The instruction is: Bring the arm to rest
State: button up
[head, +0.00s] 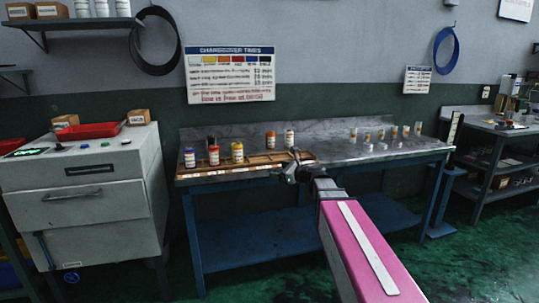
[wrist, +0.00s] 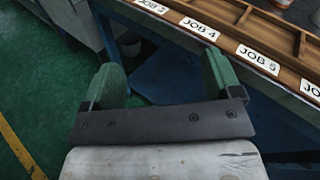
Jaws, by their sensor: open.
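My pink arm (head: 370,255) reaches from the lower right toward the blue workbench (head: 400,156) in the head view. My gripper (head: 291,165) is at the bench's front edge, near the right end of the wooden tray, and small in this view. In the wrist view my gripper (wrist: 163,78) shows two green fingers set wide apart with nothing between them. Past them are the bench's blue frame and the green floor. The wooden tray (wrist: 270,62) with labels such as JOB 4 and JOB 5 lies just beyond the fingers.
Several coloured jars (head: 237,152) stand in and around the tray. Several small jars (head: 392,131) stand at the bench's right. A grey cabinet (head: 85,190) with a red tray (head: 88,131) stands left. Green floor (head: 480,255) is open at the right front.

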jog(key=s+d+f+n+g+h, duration=0.25)
jog(key=s+f+n, duration=0.35)
jog(key=f, duration=0.3)
jog(key=s+d+f+n+g+h, duration=0.25)
jog(key=s+f+n, duration=0.35)
jog(key=f, duration=0.4)
jog(key=s+d+f+n+g+h, duration=0.5)
jog(key=s+d+f+n+h, duration=0.3)
jog(key=s, duration=0.4)
jog(key=d+f+n, duration=0.1)
jog(key=n, duration=0.1)
jog(key=shift+d+f+n, duration=0.25)
jog(key=shift+n, duration=0.15)
jog(key=shift+s, duration=0.1)
